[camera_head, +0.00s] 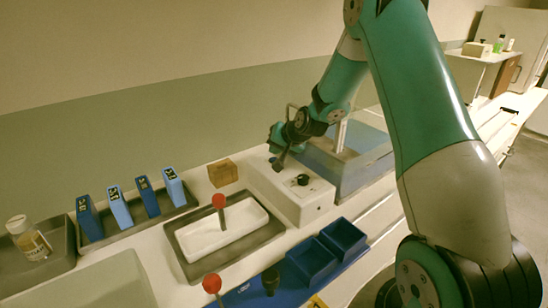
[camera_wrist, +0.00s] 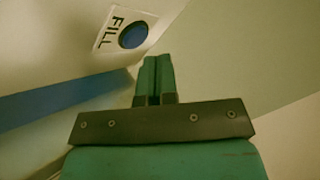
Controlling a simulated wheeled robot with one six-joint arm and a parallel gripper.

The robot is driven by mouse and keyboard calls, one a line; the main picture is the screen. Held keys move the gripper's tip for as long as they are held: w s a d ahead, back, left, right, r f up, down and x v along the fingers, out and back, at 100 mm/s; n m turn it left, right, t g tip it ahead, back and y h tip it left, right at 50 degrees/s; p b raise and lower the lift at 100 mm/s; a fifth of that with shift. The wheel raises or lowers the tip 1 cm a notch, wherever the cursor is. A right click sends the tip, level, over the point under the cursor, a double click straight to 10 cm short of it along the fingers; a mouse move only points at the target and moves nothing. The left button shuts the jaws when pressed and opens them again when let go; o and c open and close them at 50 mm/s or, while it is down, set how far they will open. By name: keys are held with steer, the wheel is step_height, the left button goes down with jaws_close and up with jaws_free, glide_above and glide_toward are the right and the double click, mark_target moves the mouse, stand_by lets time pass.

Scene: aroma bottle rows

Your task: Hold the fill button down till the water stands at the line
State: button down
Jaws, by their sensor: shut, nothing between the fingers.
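The fill button is a round blue disc (camera_wrist: 133,35) beside the printed word FILL on a white label in the wrist view. The label is on a pale housing, likely the white box (camera_head: 314,207) with a black knob (camera_head: 302,180) in the head view. My gripper (camera_head: 279,163) is over the far left part of that box. In the wrist view my gripper's green fingers (camera_wrist: 155,62) are together and empty, their tips just below and right of the button. I cannot tell whether they touch it. A blue-grey basin (camera_head: 345,178) stands behind the box; no water or line can be made out.
A tray (camera_head: 180,262) with a white block and a red-knobbed stick is left of the box. Blue bins (camera_head: 312,262) stand in front. Several blue upright packets (camera_head: 120,207), a wooden block (camera_head: 222,173) and a labelled jar (camera_head: 28,238) are farther left.

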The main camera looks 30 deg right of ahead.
mark_target(275, 159)
steer(key=shift+r+p, duration=1.8)
steer(key=shift+r, duration=0.75)
steer(key=s+a+r+n+g+y, duration=0.25)
steer(key=s+a+r, duration=0.2)
steer(key=a, duration=0.45)
steer(key=s+a+r+n+g+y, duration=0.1)
steer(key=s+a+r+n, duration=0.4)
steer(key=a, duration=0.4)
steer(key=s+a+r+n+g, duration=0.1)
steer(key=s+a+n+g, duration=0.1)
steer(key=s, duration=0.6)
steer(key=s+a+r+n+g, duration=0.1)
steer(key=s+a, duration=0.3)
steer(key=s, duration=0.5)
steer(key=s+a+r+n+g, duration=0.1)
steer(key=s+n, duration=0.3)
steer(key=s, duration=0.5)
steer(key=shift+s+a+r+g, duration=0.25)
steer(key=shift+a+r+g, duration=0.05)
steer(key=shift+a+g, duration=0.6)
